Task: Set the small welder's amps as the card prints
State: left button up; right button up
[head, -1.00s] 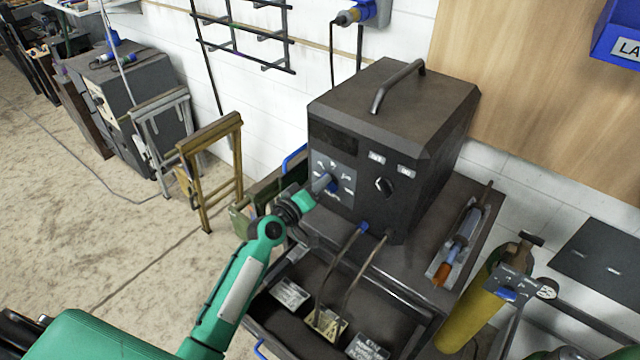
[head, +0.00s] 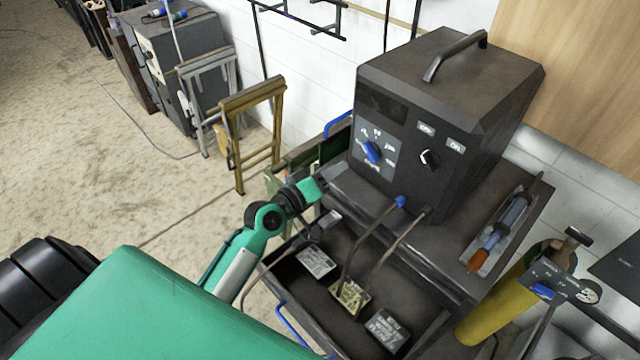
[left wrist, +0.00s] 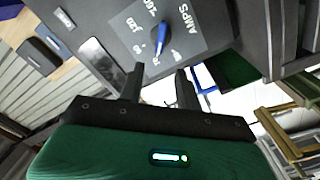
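The dark welder (head: 435,115) stands on a cart. Its blue amps knob (head: 372,152) sits on a grey dial plate at the front left. The left wrist view shows the knob (left wrist: 161,37) beside the word AMPS and a ring of numbers; its exact setting is hard to read. My left gripper (head: 328,181) is just below and left of the dial, apart from the knob. Its two dark fingers (left wrist: 158,85) are spread with nothing between them. My right gripper is out of view.
A black selector (head: 429,159) sits right of the dial. Two cables run from the welder's front over the drawer. A torch-like tool (head: 500,232) lies on the cart's right side, near a yellow cylinder (head: 500,307). Wooden trestles (head: 252,105) stand at left.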

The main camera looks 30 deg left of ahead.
pick_arm(q)
jog(key=b+v, duration=0.1)
jog(key=v, duration=0.3)
dwell(0.3)
